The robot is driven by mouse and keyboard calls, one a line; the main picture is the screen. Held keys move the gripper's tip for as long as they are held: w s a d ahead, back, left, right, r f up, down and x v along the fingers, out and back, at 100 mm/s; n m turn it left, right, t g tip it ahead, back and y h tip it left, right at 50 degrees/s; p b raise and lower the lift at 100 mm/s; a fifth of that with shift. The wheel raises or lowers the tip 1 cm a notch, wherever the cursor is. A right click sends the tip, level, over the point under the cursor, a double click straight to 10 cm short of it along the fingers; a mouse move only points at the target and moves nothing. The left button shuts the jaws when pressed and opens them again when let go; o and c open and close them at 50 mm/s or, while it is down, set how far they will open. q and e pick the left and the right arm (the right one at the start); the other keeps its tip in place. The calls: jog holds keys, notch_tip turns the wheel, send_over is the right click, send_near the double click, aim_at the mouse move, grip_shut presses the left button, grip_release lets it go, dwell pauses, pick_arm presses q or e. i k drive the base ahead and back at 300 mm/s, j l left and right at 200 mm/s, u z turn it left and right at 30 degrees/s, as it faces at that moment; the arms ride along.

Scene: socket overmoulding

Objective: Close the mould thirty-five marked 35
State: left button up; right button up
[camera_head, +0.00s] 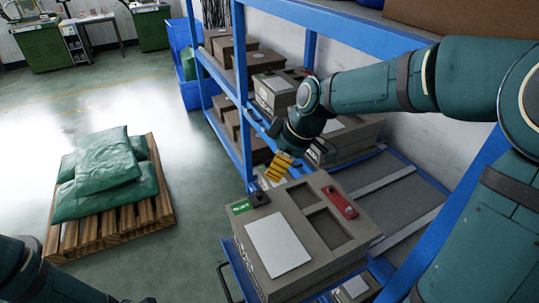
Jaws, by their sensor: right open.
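A large grey-brown mould (327,239) sits in front of me on a blue frame. Its top has a pale plate, two dark recesses, a red piece (340,203) at the right and a small green label at the back left corner. Markings on its side are too small to read, so I cannot tell whether it is the one marked 35. My right gripper (276,170), with yellow fingers, hangs just behind the mould's back edge. It is open and seems empty. My left arm enters at the lower left; its gripper is out of view.
A blue rack (238,88) holds several similar moulds behind the gripper; its upright stands close by. A wooden pallet (92,232) with green sacks (107,170) lies on the floor at left. Blue bins (187,66) stand at the back. The floor between pallet and rack is clear.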

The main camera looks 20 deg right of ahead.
aim_at(301, 246)
jog(key=k, duration=1)
